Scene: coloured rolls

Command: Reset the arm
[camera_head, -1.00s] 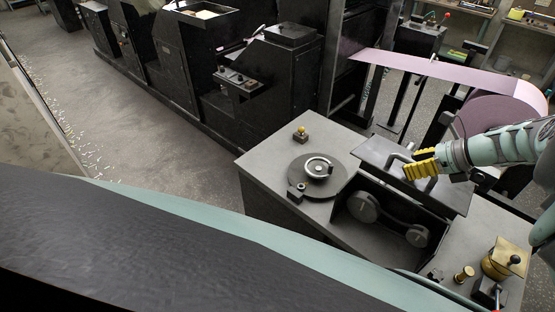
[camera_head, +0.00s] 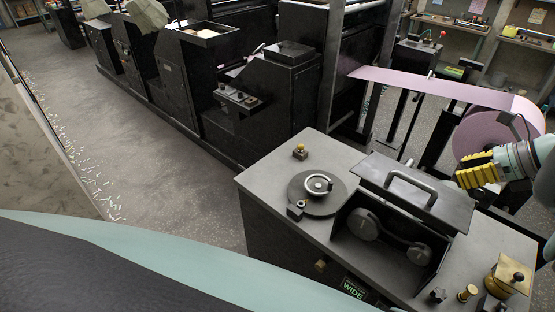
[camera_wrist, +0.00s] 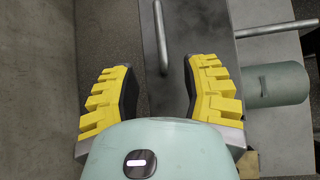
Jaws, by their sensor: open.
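My gripper (camera_head: 479,171) has yellow ridged fingers and is at the right side of the head view, beside the right end of the raised lid (camera_head: 425,185) of a box in the grey table. In the wrist view my gripper (camera_wrist: 160,95) shows its two fingers spread apart with nothing between them. The lid (camera_wrist: 215,30) and its bar handle (camera_wrist: 160,40) show beyond the fingertips there. In the head view the handle (camera_head: 412,186) is free, apart from the fingers. Most of my arm is cut off by the right edge of the head view.
The box's open recess (camera_head: 395,240) holds two dark rollers. A pink roll (camera_head: 485,132) stands behind my gripper.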

